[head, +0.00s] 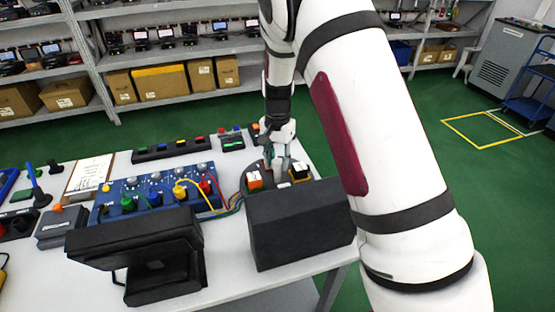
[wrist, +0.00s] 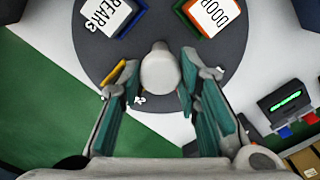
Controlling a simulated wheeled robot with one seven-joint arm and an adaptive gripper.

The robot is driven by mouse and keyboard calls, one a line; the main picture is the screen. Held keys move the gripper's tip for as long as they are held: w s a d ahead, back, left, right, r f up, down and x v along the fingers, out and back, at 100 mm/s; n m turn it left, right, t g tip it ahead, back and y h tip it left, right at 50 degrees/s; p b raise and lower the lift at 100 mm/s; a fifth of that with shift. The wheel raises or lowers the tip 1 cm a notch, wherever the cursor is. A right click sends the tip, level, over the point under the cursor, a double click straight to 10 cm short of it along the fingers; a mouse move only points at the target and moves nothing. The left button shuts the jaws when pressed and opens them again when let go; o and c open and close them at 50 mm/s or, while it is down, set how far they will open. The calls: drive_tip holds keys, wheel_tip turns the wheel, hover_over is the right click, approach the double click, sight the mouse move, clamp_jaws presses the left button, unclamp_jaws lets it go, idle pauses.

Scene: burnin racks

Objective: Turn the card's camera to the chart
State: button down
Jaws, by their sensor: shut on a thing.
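My gripper (wrist: 160,85) points down at a round dark grey disc (wrist: 175,35) and is shut on a white rounded knob-like piece (wrist: 160,70) near the disc's edge. I cannot tell whether this piece is the camera. Two blocks with white labels stand on the disc: one reads REAR (wrist: 105,14), the other DOOR (wrist: 212,14). In the head view my gripper (head: 279,158) is at the table's right end, over the disc, with an orange labelled block (head: 254,180) and a black and yellow one (head: 299,173) beside it. I cannot pick out the chart for sure.
A large dark box (head: 300,228) and a dark monitor-like unit (head: 140,250) stand in front. A blue panel with knobs and cables (head: 150,193) lies left of the disc. A clipboard (head: 88,175) lies farther left. Shelves (head: 175,55) stand behind the table.

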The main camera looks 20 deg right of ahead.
drive_tip(key=c, duration=1.2)
unclamp_jaws()
wheel_tip(320, 180, up, 12)
drive_tip(key=shift+r, duration=0.1)
drive_tip(key=s+r+n+t+y, duration=0.15)
drive_tip(key=s+r+n, duration=0.25)
drive_tip(key=s+r, duration=1.15)
drive_tip(key=s+n+t, duration=0.1)
drive_tip(key=s, duration=0.4)
drive_tip(key=s+f+n+t+h, duration=0.1)
drive_tip(key=s+n, duration=0.1)
drive_tip(key=s, duration=0.4)
drive_tip(key=s+f+n+t, duration=0.1)
drive_tip(key=s+n, duration=0.1)
drive_tip(key=s, duration=0.4)
drive_tip(key=shift+s+d+t+h, duration=0.15)
drive_tip(key=shift+t+h, duration=0.1)
